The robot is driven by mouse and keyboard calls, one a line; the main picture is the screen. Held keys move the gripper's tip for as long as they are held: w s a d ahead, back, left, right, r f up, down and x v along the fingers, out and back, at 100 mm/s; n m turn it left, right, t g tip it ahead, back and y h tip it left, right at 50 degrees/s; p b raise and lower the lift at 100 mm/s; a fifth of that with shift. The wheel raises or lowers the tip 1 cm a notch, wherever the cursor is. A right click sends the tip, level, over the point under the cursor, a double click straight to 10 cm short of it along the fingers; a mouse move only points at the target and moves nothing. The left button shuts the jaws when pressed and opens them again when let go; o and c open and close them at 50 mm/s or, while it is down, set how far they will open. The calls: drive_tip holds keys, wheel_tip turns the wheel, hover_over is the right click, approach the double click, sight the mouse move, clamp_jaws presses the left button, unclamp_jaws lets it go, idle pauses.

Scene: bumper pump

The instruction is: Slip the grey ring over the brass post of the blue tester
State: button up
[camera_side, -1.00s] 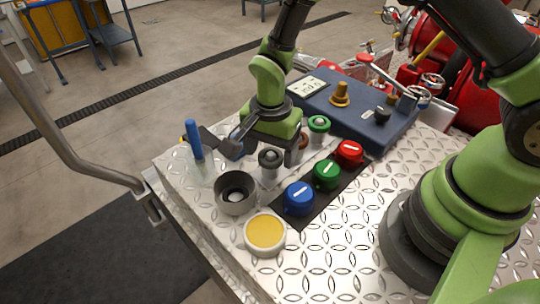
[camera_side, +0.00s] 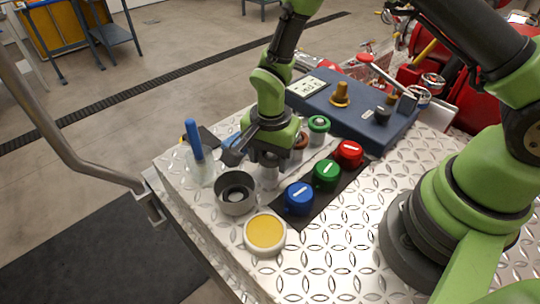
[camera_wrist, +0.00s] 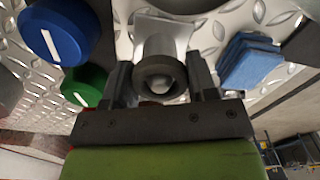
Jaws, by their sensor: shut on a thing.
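The grey ring (camera_wrist: 160,66) is dark and round in the wrist view. It sits around a pale metal stand post, whose rounded tip shows in the ring's hole. My gripper (camera_wrist: 160,82) has one finger on each side of the ring and is shut on it. In the side view my gripper (camera_side: 268,163) points down over that post, and its fingers hide most of the ring. The blue tester (camera_side: 360,117) stands behind and to the right. Its upright brass post (camera_side: 341,93) is bare, apart from my gripper.
Green (camera_side: 319,124) and brown (camera_side: 300,140) rings stand close behind my gripper. Blue (camera_side: 299,198), green (camera_side: 327,174) and red (camera_side: 349,152) knobs lie to the right. A grey cup (camera_side: 236,207), a yellow-topped tin (camera_side: 265,232) and a blue-handled tool (camera_side: 194,140) are nearby.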

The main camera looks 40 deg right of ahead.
drive_tip(key=shift+r, duration=2.35)
drive_tip(key=w+d+r+m, duration=0.1)
drive_tip(key=w+d, duration=0.1)
drive_tip(key=d, duration=0.5)
drive_tip(key=w+d+r+m, duration=0.1)
drive_tip(key=w+d+r, duration=0.1)
drive_tip(key=d, duration=0.4)
wheel_tip(320, 180, up, 3)
drive_tip(key=m, duration=0.2)
hover_over(343, 83)
drive_tip(key=shift+w+a+f, duration=0.1)
drive_tip(key=shift+a+f, duration=0.1)
drive_tip(key=shift+a, duration=0.05)
drive_tip(key=shift+d, duration=0.25)
drive_tip(key=shift+f, duration=1.95)
drive_tip(key=shift+f, duration=0.15)
drive_tip(key=shift+f, duration=0.3)
